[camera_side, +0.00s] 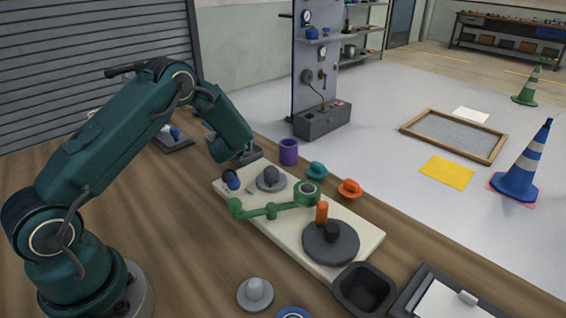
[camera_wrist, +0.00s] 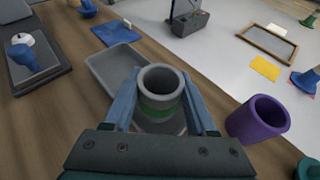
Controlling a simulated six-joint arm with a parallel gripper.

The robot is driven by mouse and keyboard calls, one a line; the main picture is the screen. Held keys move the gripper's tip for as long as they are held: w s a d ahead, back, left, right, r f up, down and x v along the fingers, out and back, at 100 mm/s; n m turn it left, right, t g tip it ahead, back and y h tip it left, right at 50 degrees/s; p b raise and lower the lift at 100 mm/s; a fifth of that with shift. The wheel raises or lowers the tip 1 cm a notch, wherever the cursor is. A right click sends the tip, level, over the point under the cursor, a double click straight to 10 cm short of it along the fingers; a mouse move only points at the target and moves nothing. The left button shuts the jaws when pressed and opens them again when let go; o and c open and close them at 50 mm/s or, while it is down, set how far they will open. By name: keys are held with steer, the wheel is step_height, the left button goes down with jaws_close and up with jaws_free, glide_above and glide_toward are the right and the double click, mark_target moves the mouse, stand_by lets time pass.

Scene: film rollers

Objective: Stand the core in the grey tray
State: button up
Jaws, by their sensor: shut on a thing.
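The core (camera_wrist: 160,108), a grey hollow cylinder with a green band, stands upright between the two blue fingers of my gripper (camera_wrist: 161,82) in the wrist view. My gripper is shut on it. The grey tray (camera_wrist: 108,66), shallow and rectangular, lies around and behind the core in that view. The core is over or in the tray; I cannot tell whether its base touches the tray floor. In the side view my wrist (camera_side: 232,135) hides the fingers, the core and most of the tray.
A purple hollow cylinder (camera_wrist: 258,118) stands close to the right of my gripper; it also shows in the side view (camera_side: 288,152). A pale board (camera_side: 350,225) holds rollers and a green arm. A blue cloth (camera_wrist: 116,31) lies beyond the tray.

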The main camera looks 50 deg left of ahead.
steer(key=shift+f, duration=0.35)
steer(key=o, duration=1.4)
steer(key=shift+f, duration=0.15)
steer(key=shift+c, duration=0.2)
